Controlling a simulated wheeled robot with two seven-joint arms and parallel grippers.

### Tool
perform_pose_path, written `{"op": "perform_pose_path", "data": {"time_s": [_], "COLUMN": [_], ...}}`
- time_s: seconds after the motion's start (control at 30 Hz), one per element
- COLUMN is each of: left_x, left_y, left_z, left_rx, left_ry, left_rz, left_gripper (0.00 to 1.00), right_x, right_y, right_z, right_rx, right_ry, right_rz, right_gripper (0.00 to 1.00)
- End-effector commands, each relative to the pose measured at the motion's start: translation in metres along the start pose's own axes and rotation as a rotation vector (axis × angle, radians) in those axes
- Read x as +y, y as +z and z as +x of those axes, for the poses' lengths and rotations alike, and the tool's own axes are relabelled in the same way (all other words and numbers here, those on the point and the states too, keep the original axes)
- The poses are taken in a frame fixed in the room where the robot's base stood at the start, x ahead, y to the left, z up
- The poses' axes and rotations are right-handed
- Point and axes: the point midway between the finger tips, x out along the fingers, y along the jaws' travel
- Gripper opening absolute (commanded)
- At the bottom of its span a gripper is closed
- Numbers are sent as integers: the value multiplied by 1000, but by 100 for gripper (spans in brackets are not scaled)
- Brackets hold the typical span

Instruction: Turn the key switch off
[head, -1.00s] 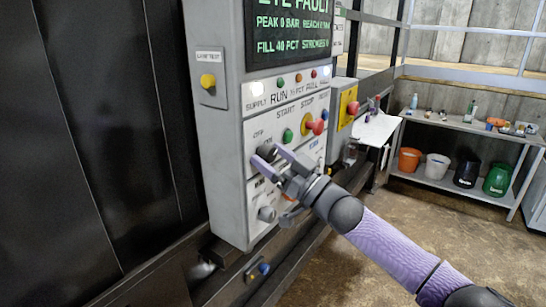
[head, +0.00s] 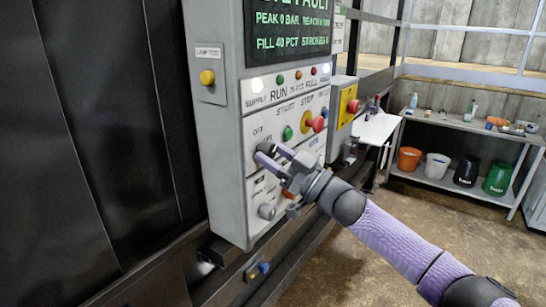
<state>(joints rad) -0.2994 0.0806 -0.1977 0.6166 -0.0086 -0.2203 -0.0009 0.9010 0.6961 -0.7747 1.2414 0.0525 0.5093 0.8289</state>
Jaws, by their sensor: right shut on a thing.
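The key switch (head: 264,147) is a small dark knob on the grey control panel (head: 219,150), just below and right of an OFF label. My right gripper (head: 269,153) reaches it from the lower right, and its purple fingers are shut on the switch. The fingers hide most of the switch, so I cannot tell which way it is turned. My left gripper is not in view.
A red stop button (head: 317,124) and a green start button (head: 288,133) sit right above the gripper. A grey knob (head: 267,211) is below it. A display (head: 289,30) is above. A shelf with buckets (head: 438,167) stands at the back right, beyond open floor.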

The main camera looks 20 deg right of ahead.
Motion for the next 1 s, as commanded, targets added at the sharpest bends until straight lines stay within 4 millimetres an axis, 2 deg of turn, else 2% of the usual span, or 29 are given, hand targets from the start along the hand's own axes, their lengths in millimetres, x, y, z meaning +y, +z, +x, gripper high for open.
{"op": "perform_pose_path", "data": {"time_s": [0.6, 1.0], "left_x": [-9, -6], "left_y": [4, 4], "left_z": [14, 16], "left_rx": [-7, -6], "left_ry": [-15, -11], "left_rz": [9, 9], "left_gripper": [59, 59], "right_x": [3, 4], "right_y": [0, -1], "right_z": [0, 1], "right_rx": [0, 0], "right_ry": [-215, -305], "right_rz": [-520, -734], "right_gripper": [0, 0]}}
